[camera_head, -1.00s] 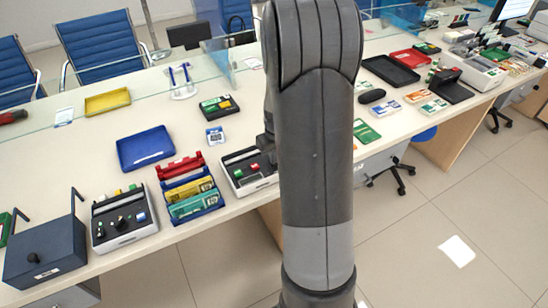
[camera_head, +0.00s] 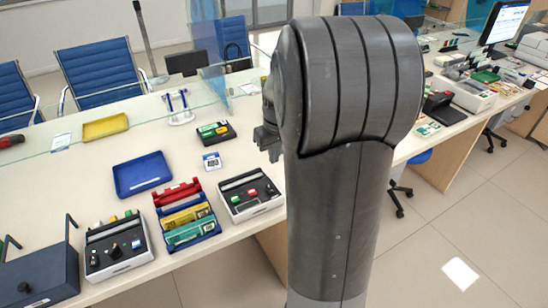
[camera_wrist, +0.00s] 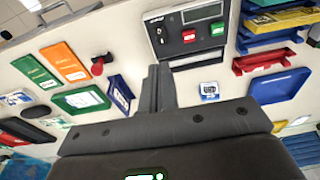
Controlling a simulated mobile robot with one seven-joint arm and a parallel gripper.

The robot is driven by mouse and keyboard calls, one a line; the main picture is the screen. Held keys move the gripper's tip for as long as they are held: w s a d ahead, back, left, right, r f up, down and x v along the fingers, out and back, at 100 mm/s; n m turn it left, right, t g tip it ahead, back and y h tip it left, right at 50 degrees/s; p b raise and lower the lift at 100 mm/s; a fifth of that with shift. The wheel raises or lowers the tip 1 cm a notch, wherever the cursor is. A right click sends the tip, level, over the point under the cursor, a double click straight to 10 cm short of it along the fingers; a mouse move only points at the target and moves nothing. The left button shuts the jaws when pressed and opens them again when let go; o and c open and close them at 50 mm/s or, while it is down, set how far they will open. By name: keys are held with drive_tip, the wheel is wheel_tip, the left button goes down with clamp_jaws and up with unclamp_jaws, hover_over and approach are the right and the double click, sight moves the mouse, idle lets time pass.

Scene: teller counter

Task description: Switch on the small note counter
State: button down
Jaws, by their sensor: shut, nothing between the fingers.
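A small grey-and-black machine with red and green buttons (camera_head: 250,192), which looks like the note counter, stands near the front edge of the counter. In the wrist view this machine (camera_wrist: 190,30) shows a small display, a red button, a green button and a dark knob. My gripper (camera_head: 267,142) hangs above the counter behind the machine, partly hidden by my arm. In the wrist view its fingers (camera_wrist: 158,88) are together and empty, with their tips below the machine's image and apart from its buttons. I cannot tell whether its power is on.
Further left is another control box with a black knob (camera_head: 117,247). A glass screen runs along the back.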

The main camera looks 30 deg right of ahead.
sight(268, 186)
drive_tip(key=shift+w+t, duration=0.3)
drive_tip(key=shift+w, duration=0.45)
drive_tip(key=f, duration=0.4)
drive_tip(key=w+f, duration=0.1)
drive_tip(key=f, duration=0.4)
drive_tip(key=w+f, duration=0.1)
drive_tip(key=f, duration=0.3)
drive_tip(key=shift+w+f, duration=0.1)
drive_tip(key=shift+f, duration=0.3)
